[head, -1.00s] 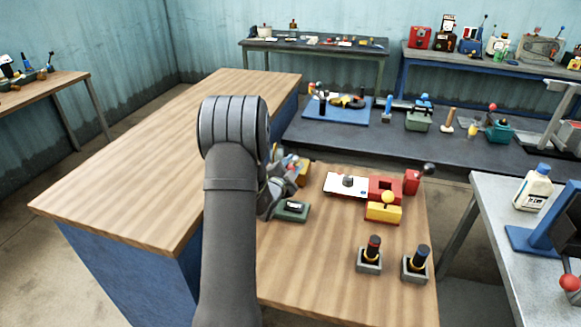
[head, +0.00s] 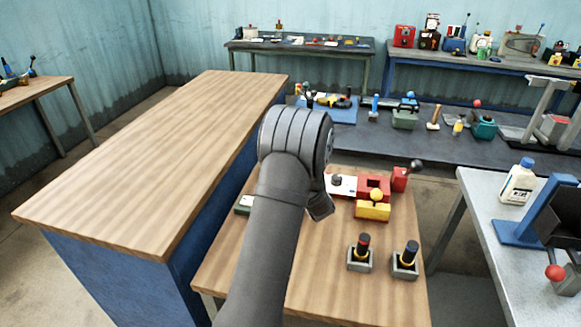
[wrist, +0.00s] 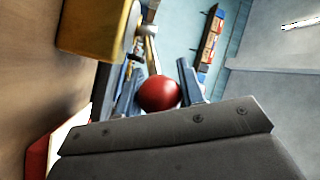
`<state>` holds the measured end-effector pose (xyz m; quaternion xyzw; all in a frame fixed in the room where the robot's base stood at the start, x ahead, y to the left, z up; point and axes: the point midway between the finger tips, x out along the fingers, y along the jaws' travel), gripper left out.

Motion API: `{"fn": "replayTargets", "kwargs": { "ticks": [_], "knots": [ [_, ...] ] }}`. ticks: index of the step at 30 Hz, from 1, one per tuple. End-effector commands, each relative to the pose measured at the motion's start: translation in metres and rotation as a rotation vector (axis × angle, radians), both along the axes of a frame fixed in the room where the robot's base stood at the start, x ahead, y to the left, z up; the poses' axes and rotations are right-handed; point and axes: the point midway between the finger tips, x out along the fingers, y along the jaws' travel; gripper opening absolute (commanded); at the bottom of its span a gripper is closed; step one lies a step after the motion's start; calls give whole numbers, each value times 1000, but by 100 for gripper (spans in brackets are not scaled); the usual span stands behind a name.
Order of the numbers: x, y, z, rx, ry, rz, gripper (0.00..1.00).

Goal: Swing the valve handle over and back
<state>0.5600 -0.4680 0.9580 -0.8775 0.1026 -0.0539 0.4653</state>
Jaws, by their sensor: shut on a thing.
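In the wrist view, the valve handle's red ball knob (wrist: 159,93) sits between the two blue-grey fingers of my gripper (wrist: 160,88), which is shut on it. A thin brass-coloured lever (wrist: 152,52) runs from the knob toward a yellow-brass valve body (wrist: 97,30) at upper left. I cannot tell the handle's exact angle.
The long wooden bench (head: 150,150) is bare.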

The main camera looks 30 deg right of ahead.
Motion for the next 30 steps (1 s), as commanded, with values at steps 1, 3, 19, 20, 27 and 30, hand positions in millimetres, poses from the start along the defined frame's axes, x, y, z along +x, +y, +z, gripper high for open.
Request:
{"fn": "replayTargets", "kwargs": {
  "ticks": [1,3,19,20,27,30],
  "knots": [
    [-1,-6,-1,-1,0,30,0],
    [-1,-10,-1,-1,1,83,0],
    [6,-30,-1,1,1,393,0],
    [7,-31,-1,0,1,402,0],
    [8,-32,-1,0,0,437,0],
    [8,-32,-1,0,0,440,0]
  ]
}}
